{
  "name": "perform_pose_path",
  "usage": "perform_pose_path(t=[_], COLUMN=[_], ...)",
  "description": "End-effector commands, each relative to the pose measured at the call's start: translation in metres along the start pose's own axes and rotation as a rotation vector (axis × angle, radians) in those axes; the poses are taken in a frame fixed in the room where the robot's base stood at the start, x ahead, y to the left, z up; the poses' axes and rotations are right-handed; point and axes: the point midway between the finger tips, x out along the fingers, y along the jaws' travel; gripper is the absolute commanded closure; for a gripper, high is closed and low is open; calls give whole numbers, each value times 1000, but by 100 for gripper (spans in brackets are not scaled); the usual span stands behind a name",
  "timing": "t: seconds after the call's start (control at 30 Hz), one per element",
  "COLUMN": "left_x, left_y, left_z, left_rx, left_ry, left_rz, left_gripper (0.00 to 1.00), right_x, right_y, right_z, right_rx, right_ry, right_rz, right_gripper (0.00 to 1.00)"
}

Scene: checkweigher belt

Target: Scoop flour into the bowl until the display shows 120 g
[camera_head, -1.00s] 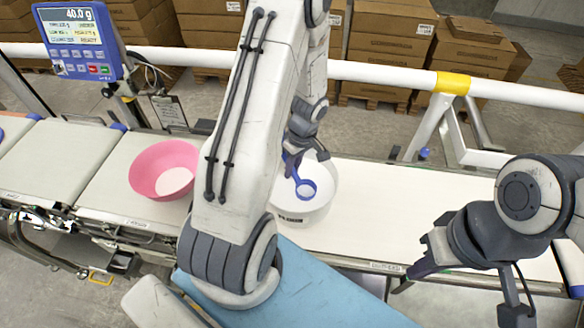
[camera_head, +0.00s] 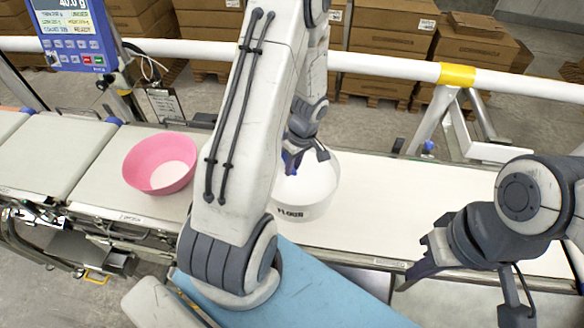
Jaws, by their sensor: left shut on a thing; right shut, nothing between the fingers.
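The pink bowl (camera_head: 138,178) stands on the belt at the left, with white flour in its bottom. The white flour tub (camera_head: 308,207), marked FLOUR, stands on the belt behind my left arm, which hides its left part. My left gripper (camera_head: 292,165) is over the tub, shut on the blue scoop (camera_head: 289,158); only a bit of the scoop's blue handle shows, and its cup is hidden. My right gripper (camera_head: 408,283) is shut and empty, at the belt's front edge to the right. The blue display unit (camera_head: 74,32) at the top left is partly cut off; its reading looks like 40.0 g.
The white belt (camera_head: 400,205) is clear to the right of the tub. A white rail (camera_head: 390,70) with a yellow band runs behind the belt. Cardboard boxes (camera_head: 385,40) stand beyond it. A light blue surface (camera_head: 310,290) lies in front.

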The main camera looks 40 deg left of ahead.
Motion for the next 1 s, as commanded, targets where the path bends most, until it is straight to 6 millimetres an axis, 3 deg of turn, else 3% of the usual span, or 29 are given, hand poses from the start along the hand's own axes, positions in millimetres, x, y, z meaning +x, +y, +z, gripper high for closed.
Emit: perform_pose_path(t=[0.43, 1.0], left_x=[-1, -41], left_y=[0, -6], left_z=[0, -4], left_rx=[0, 0], left_ry=[0, 0], left_rz=[0, 0], left_gripper=[100, 100], right_x=[-1, -28], right_y=[0, -2], right_z=[0, -2], right_rx=[0, 1], right_ry=[0, 0], right_rz=[0, 0], right_gripper=[100, 100])
